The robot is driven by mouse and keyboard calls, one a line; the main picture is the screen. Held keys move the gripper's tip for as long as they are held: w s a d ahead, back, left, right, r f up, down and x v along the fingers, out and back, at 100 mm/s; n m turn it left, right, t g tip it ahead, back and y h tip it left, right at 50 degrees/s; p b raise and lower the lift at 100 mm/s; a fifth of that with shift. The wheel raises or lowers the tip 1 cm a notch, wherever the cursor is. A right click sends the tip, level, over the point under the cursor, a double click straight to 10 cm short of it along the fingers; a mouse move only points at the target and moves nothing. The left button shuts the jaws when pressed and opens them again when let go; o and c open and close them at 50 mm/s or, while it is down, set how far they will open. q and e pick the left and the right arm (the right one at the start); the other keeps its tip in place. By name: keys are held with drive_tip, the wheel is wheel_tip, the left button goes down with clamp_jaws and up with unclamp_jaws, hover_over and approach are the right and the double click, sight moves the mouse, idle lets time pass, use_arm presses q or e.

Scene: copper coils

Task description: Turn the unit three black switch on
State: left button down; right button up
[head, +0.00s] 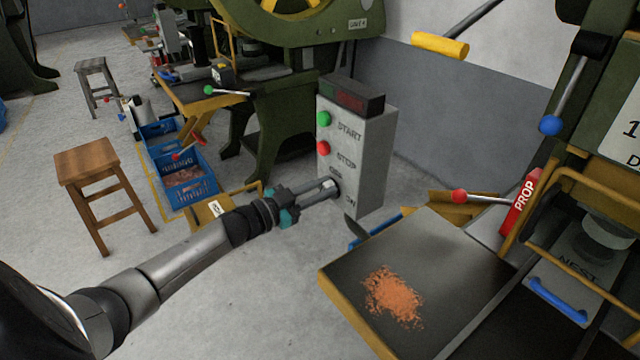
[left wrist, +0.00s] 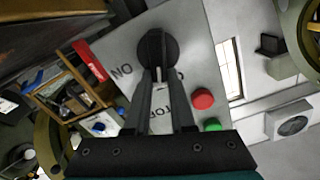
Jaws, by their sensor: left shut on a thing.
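The control box (head: 352,150) is a grey upright box with a green START button (head: 323,118), a red STOP button (head: 323,148) and ON lettering low down. The black switch (left wrist: 157,46) is a round knob seen in the left wrist view, between the ON lettering and other lettering that the fingers partly cover. My left gripper (head: 331,189) reaches the lower front of the box. Its two fingers are shut on the switch, which they mostly hide in the head view. I cannot tell which way the switch is turned. My right gripper is not in view.
A dark press table (head: 445,250) with copper-coloured bits (head: 393,295) stands right of the box. A red PROP block (head: 519,208) and a red-knobbed lever (head: 459,196) are behind it. A wooden stool (head: 88,162) and blue crates (head: 183,180) stand left. Floor in front is clear.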

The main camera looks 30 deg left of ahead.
sight(337, 195)
use_arm(q)
drive_tip(key=m, duration=0.3)
drive_tip(key=d+f+m+b, duration=0.1)
drive_tip(key=m, duration=0.3)
drive_tip(key=f+m, duration=0.1)
drive_tip(key=m, duration=0.2)
drive_tip(key=shift+s+d+m, duration=0.25)
drive_tip(key=shift+s+m, duration=0.05)
drive_tip(key=shift+m, duration=0.1)
drive_tip(key=shift+f+m+b, duration=0.25)
drive_tip(key=shift+m+b, duration=0.45)
drive_tip(key=shift+m, duration=0.9)
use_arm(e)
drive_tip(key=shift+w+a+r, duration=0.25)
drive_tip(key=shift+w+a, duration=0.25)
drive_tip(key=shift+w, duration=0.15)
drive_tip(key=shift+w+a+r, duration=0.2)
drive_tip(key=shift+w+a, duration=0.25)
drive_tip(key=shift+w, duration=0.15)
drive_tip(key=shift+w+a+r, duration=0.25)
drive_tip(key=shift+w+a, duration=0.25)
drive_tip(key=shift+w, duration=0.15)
use_arm(q)
drive_tip(key=c, duration=0.8)
unclamp_jaws()
drive_tip(key=shift+o, duration=0.2)
drive_tip(key=shift+s, duration=0.15)
